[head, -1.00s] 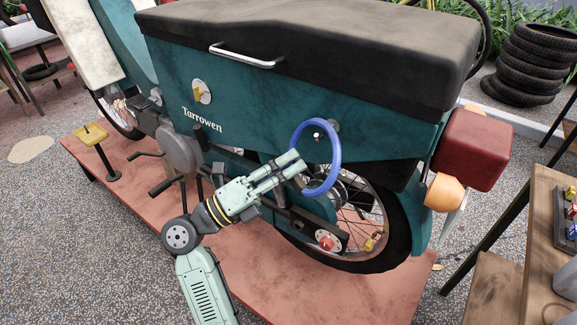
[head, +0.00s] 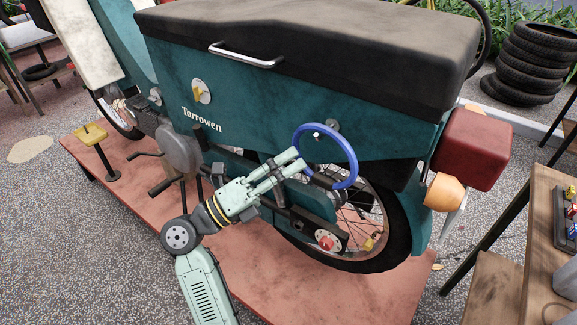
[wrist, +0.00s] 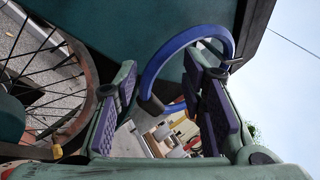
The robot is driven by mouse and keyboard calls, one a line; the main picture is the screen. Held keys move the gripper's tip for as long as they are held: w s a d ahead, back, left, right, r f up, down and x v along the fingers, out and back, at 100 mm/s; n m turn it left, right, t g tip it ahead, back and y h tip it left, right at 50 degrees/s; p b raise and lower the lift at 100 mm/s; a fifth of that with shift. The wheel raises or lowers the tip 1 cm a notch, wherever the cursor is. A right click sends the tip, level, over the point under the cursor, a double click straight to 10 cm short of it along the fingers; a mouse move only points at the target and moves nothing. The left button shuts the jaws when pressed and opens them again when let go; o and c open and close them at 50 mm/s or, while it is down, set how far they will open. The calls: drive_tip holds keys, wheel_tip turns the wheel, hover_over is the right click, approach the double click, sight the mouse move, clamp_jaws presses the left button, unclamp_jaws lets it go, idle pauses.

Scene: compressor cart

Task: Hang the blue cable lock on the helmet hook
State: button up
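The blue cable lock (head: 350,160) is a ring at the motorbike's teal side panel, above the rear wheel. Its top passes over the helmet hook (head: 317,135), whose pale tip shows inside the ring, with a round base plate (head: 333,126) behind. The ring hangs tilted, its lower part to the right. My gripper (head: 299,162) is at the ring's lower left side. In the wrist view its two padded fingers (wrist: 160,115) stand well apart. The blue lock (wrist: 180,48) arches beyond them, and its dark end piece (wrist: 151,104) shows in the gap, not visibly pinched.
The motorbike stands on a red platform (head: 90,165). The rear wheel (head: 385,235) is just below the gripper. A red tail box (head: 470,148) and orange lamp (head: 444,192) stick out at the right. A wooden bench (head: 545,235) stands at the far right.

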drive_tip(key=v, duration=1.2)
